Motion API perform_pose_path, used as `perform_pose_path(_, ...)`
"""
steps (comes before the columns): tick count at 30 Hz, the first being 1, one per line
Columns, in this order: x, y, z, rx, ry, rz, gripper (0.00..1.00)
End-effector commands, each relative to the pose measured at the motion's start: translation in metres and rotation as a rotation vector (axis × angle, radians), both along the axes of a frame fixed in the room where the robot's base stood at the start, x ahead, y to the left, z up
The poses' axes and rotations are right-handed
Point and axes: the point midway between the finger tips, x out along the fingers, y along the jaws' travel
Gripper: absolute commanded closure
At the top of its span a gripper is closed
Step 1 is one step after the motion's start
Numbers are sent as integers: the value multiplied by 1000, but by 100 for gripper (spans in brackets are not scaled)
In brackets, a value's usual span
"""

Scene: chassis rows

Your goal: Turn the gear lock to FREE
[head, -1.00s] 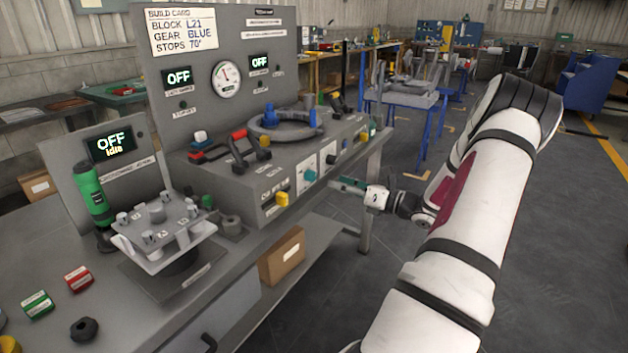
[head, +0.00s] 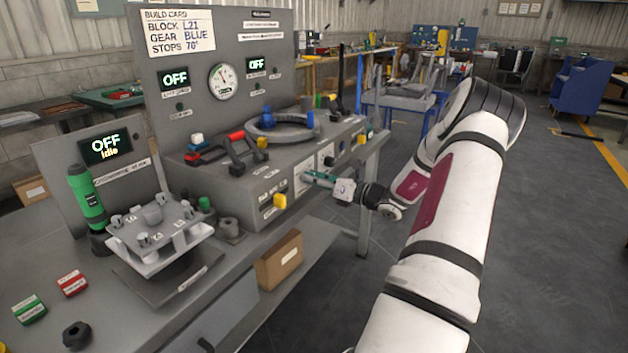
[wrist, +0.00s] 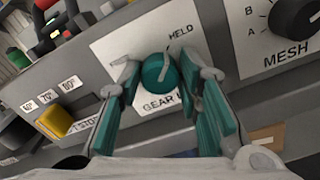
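The gear lock is a round teal knob (wrist: 161,76) with a pale pointer, on a white plate (wrist: 140,40) whose lower label is partly covered. The pointer leans up and right, toward the printed word HELD. The opposite label at the left is mostly hidden by a finger. My gripper (wrist: 163,82) has its teal fingers on both sides of the knob, open, with a small gap seeming to show on each side. In the head view my gripper (head: 319,178) is at the front panel of the bench unit, and it hides the knob there.
A black MESH dial (wrist: 297,18) is on the right of the plate. A yellow stop knob (wrist: 56,122) with angle labels is on the left. In the head view a bolted fixture plate (head: 155,232) stands on the bench at left. The floor at right is open.

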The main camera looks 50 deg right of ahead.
Motion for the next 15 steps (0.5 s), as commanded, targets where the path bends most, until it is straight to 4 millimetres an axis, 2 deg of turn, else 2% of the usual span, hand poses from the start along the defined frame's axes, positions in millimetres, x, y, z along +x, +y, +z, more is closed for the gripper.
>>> perform_pose_path(1, 0, 0, 0, 0, 0, 0, 86)
perform_pose_path(3, 0, 0, 0, 0, 0, 0, 100)
perform_pose_path(15, 0, 0, 0, -54, -5, 1, 100)
